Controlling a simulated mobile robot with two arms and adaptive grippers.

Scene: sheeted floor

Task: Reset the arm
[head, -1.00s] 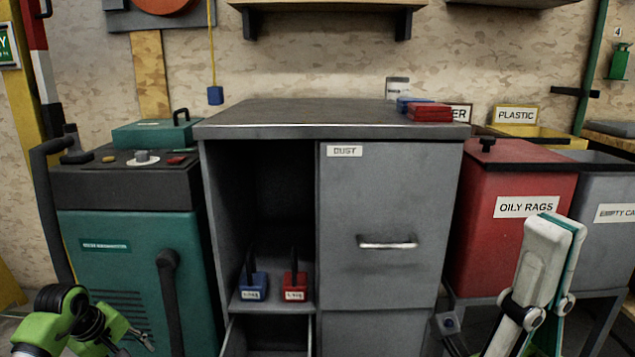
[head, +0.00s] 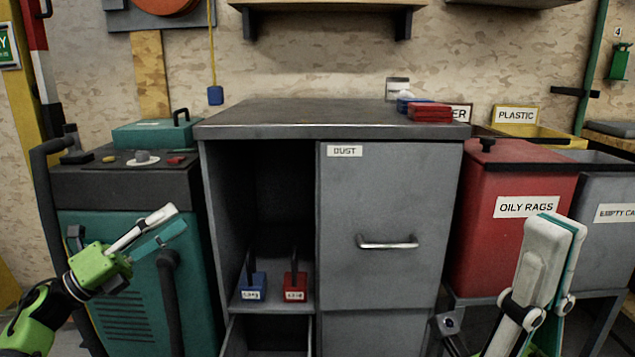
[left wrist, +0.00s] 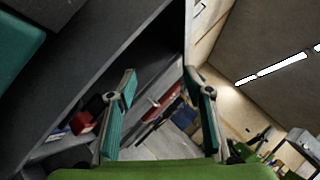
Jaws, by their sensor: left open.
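My left arm shows at the lower left of the head view, with its left gripper (head: 160,233) in front of the teal machine, pointing up and to the right. In the left wrist view the two teal-padded fingers of this gripper (left wrist: 160,92) stand apart with nothing between them. My right gripper (head: 556,225) is at the lower right of the head view, in front of the red bin, pointing up. Its fingers are seen side-on and overlap, so its opening is hard to judge.
A grey cabinet (head: 390,190) stands ahead, its left compartment open with a blue weight (head: 252,289) and a red weight (head: 295,288). The teal machine (head: 120,300) is at left. The red bin (head: 510,235) and grey bin (head: 607,215) stand at right. Red blocks (head: 430,112) lie on the cabinet.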

